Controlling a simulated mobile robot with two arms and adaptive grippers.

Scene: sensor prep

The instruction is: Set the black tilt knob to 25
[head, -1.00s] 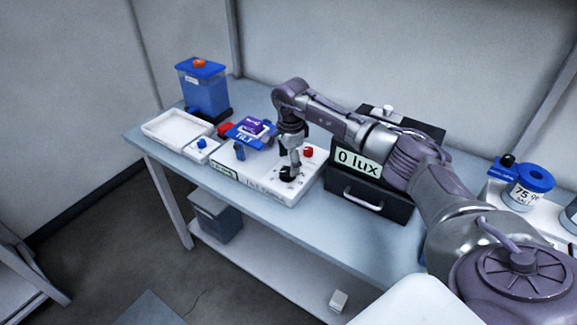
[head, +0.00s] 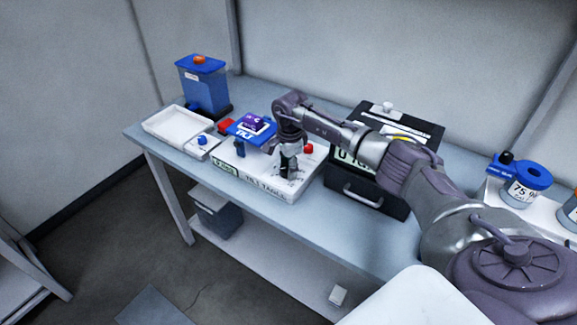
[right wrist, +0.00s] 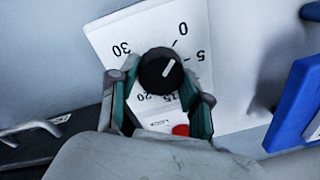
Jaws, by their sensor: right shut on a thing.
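The black tilt knob (right wrist: 158,74) stands on a white dial panel (right wrist: 115,30) in the right wrist view. Its white pointer aims up and right, between the 0 and 5 marks. The 30 mark is at its left; 15 and 20 are below it. My right gripper (right wrist: 160,82) is shut on the knob, a green-lined finger on either side. In the head view my right gripper (head: 289,170) reaches down onto the white tilt table base (head: 265,188) and hides the knob. My left gripper is not in view.
A red knob (head: 308,149) sits close behind my gripper on the same base. A black box (head: 366,190) with a partly hidden display stands to the right. A white tray (head: 178,134) and a blue-lidded container (head: 204,85) stand to the left.

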